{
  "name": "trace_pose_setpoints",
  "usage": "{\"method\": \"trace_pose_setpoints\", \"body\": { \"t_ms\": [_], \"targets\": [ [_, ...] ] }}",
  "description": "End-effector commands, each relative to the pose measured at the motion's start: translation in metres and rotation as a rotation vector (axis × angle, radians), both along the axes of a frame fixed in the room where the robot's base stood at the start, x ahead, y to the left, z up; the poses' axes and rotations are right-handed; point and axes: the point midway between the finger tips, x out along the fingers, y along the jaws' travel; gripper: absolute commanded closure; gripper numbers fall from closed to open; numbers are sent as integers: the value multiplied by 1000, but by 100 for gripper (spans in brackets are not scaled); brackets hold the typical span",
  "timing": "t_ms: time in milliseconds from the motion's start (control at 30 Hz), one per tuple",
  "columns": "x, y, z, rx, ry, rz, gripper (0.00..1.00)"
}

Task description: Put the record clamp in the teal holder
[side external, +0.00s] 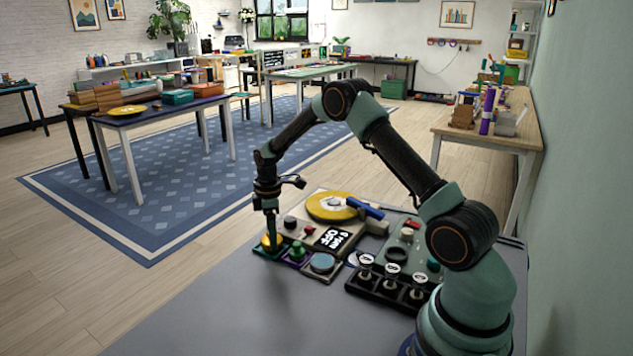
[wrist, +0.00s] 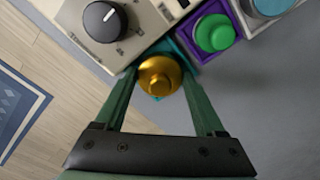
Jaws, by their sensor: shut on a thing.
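The record clamp is a gold, round, knob-like piece (wrist: 160,75), between my fingertips in the wrist view. It also shows low at the end of my arm in the side view (side external: 266,241). My gripper (wrist: 158,82) is shut on it, pointing down. The teal holder (wrist: 183,47) is directly under the clamp and mostly hidden by it and my fingers. Its teal edge also shows in the side view (side external: 260,252). The clamp is at the holder, but I cannot tell whether it rests inside or hangs just above.
A purple holder with a green knob (wrist: 215,33) stands beside the teal one, then a grey holder with a blue disc (side external: 322,263). A beige turntable with a black dial (wrist: 105,20) adjoins them. A black tray (side external: 375,289) holds several white-topped pieces. The front-left grey tabletop is clear.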

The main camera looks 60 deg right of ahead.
Motion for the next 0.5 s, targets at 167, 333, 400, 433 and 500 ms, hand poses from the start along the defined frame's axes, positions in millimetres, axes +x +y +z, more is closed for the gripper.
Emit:
{"method": "trace_pose_setpoints", "body": {
  "t_ms": [167,333,400,433,500],
  "targets": [
    [0,0,-4,-1,-1,0,100],
    [1,0,-7,0,-1,0,100],
    [1,0,-8,-1,-2,0,17],
    [1,0,-8,-1,-2,0,5],
    [1,0,-8,-1,-2,0,0]
  ]
}}
